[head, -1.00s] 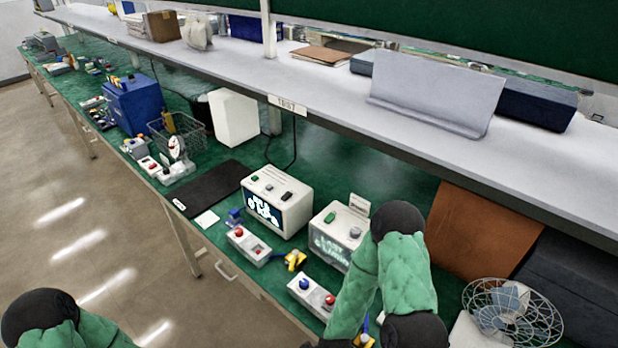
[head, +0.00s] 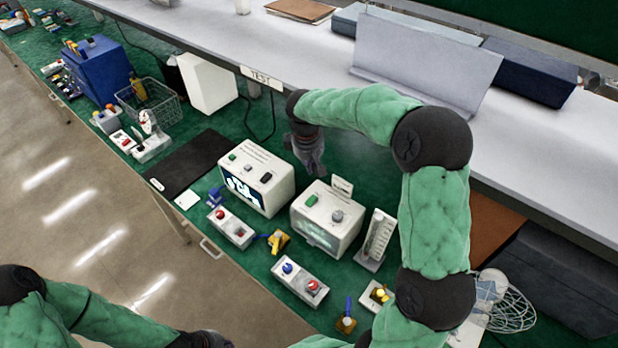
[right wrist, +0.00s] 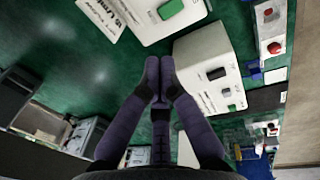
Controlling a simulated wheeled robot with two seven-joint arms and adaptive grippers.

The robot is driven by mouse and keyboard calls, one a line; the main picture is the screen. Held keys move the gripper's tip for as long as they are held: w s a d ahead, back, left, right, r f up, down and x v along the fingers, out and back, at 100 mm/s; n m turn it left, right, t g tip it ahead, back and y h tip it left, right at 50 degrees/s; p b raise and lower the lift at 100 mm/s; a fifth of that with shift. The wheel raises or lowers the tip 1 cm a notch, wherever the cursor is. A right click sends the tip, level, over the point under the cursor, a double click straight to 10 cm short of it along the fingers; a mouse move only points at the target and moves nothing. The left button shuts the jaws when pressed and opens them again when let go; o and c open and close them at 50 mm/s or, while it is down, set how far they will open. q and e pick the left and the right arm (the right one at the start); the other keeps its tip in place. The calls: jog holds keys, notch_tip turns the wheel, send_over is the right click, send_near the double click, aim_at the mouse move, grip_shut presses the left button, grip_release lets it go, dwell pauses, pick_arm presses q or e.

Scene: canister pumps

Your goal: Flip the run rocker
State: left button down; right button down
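Two white pump units with front displays stand on the green bench in the head view. The left pump unit (head: 283,187) has a green rocker (head: 232,156), a grey knob and a black rocker (head: 266,177) on top. The right pump unit (head: 349,236) has a green rocker (head: 311,200) and a grey knob (head: 338,215). No readable label marks the run rocker. My right gripper (head: 314,168) points down behind and between the units. In the right wrist view its fingertips (right wrist: 160,68) meet, with nothing visible between them. My left arm is at the lower left; its fingers are not visible.
Control boxes with red and blue buttons (head: 300,279) line the bench's front edge. A shelf (head: 330,60) overhangs the bench behind. A white gauge stand (head: 376,240) is right of the right unit. A black mat (head: 195,165) lies left of the units.

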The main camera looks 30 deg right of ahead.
aim_at(315, 195)
jog(key=f, duration=0.4)
jog(key=d+f+b, duration=0.1)
jog(key=f, duration=0.8)
jog(key=shift+w+d+f, duration=0.35)
jog(key=shift+d, duration=0.05)
